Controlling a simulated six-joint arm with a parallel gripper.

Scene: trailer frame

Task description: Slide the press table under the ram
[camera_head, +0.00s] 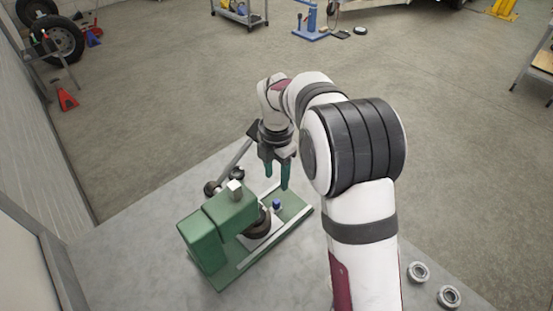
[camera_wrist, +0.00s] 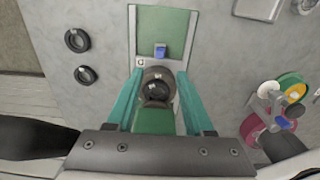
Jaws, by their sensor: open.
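The green press (camera_head: 222,222) stands on the grey bench in the head view, its base (camera_head: 293,211) running out to the right with pale rails. The press table (camera_head: 262,236) is a pale plate low on the base, with a dark round part (camera_head: 259,222) on it, close to the press head; how far under the ram it lies, I cannot tell. A small blue knob (camera_head: 277,205) is beside it, and also shows in the wrist view (camera_wrist: 160,52). My gripper (camera_head: 277,180) is open and empty above the base; its teal fingers (camera_wrist: 159,76) flank the dark part in the wrist view.
Two metal rings (camera_head: 419,272) (camera_head: 448,297) lie on the bench at the right. Coloured wheels (camera_wrist: 290,88) show at the right of the wrist view. The bench near the base's open end is clear.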

